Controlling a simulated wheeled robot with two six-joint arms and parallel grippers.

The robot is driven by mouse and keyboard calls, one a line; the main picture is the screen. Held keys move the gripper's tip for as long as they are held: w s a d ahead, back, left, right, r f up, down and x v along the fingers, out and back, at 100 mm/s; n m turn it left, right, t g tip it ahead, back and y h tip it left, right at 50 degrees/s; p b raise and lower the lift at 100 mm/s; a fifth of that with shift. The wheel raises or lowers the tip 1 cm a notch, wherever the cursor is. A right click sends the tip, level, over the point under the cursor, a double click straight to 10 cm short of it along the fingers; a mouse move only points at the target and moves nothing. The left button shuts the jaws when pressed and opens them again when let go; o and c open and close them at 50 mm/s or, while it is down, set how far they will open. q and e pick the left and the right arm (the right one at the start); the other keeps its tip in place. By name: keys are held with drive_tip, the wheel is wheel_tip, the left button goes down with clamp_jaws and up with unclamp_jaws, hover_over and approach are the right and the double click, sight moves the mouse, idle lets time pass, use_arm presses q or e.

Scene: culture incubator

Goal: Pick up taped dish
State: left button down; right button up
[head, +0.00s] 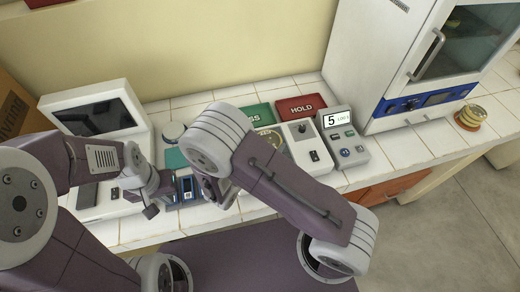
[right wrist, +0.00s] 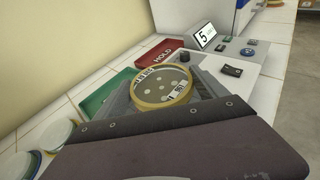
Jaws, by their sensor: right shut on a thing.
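A round dish (right wrist: 162,88) with a yellow rim and pale tape strips bearing dark lettering sits between the grey fingers of my right gripper (right wrist: 165,92) in the right wrist view. The gripper is shut on it. In the head view the dish (head: 270,138) shows partly beyond my right arm, beside the green tray; the right gripper is mostly hidden there by the arm. My left gripper (head: 152,208) is low at the left, over the front of the counter, apart from the dish. Its jaw opening is unclear.
A green tray (head: 259,114) and a red HOLD tray (head: 301,106) lie behind. A white device with a knob (head: 307,155) and a display unit reading 5 (head: 342,135) stand right. Lidded dishes (right wrist: 56,134) stand left.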

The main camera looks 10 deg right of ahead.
drive_tip(key=s+d+r+p, duration=0.2)
drive_tip(key=d+r+p, duration=0.3)
drive_tip(key=d, duration=0.4)
drive_tip(key=shift+d+r+p, duration=0.35)
drive_tip(key=shift+r+p, duration=0.05)
drive_tip(key=shift+p, duration=0.3)
drive_tip(key=shift+m, duration=0.3)
drive_tip(key=a+f+b, duration=0.1)
drive_tip(key=a+f, duration=0.1)
drive_tip(key=a+f+b, duration=0.2)
drive_tip(key=shift+a+f, duration=0.2)
drive_tip(key=shift+a, duration=0.05)
drive_tip(key=shift+s+a+f+m+g+h, duration=0.15)
drive_tip(key=shift+s+f+m+g+h, duration=0.15)
drive_tip(key=shift+h, duration=0.2)
drive_tip(key=shift+s+m+g, duration=0.2)
drive_tip(key=shift+m+g, duration=0.1)
drive_tip(key=shift+g, duration=0.1)
drive_tip(key=shift+s+d+f+h, duration=0.1)
drive_tip(key=shift+s+d+h, duration=0.1)
drive_tip(key=shift+d+h, duration=0.1)
